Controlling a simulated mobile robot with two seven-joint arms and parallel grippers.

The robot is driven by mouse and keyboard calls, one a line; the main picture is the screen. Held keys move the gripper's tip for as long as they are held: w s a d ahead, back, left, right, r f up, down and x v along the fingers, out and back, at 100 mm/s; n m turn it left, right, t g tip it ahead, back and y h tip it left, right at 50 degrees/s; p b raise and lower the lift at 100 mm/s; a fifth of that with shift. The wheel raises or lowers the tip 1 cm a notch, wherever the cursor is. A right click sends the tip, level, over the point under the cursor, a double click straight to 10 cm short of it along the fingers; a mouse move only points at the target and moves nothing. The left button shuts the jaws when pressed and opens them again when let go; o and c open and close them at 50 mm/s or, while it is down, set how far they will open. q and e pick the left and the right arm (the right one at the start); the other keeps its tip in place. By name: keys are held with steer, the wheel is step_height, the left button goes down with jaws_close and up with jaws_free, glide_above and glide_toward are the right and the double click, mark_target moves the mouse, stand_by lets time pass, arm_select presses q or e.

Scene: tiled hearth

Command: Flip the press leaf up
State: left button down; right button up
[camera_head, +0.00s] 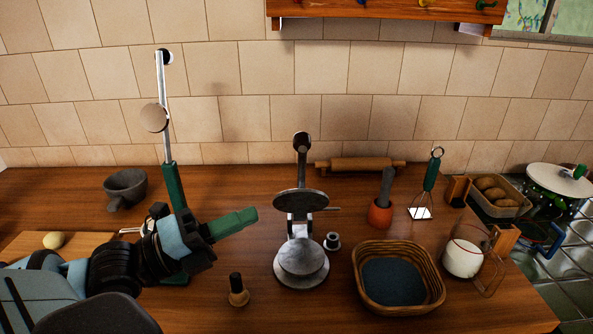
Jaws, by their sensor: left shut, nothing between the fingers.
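A grey metal device that looks like the press (301,262) stands mid-counter. It has a round base plate, a dark round upper plate that looks like its leaf (300,201) raised above the base, and a dark-tipped lever standing upright behind. The leaf's exact tilt is hard to tell. My left gripper (252,216) is shut and empty, its green fingers pointing right, left of the press and apart from it in the picture. My right gripper is not in view.
A tall green-and-chrome stand (173,185) rises behind my left wrist. A wooden tamper (238,292) stands in front, left of the press. A small metal spool (332,242) and a wicker basket (438,290) are on its right. A rolling pin (360,164) lies behind.

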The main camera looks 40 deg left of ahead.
arm_select(q)
steer(key=w+d+r, duration=0.1)
steer(key=w+r, duration=0.1)
steer(key=w, duration=0.3)
steer(key=w+d+r, duration=0.1)
steer(key=w, duration=0.4)
steer(key=shift+w+d+r, duration=0.25)
steer(key=shift+w+r, duration=0.1)
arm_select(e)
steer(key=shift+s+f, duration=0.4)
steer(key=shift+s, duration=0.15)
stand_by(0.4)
arm_select(q)
steer(key=shift+b, duration=0.3)
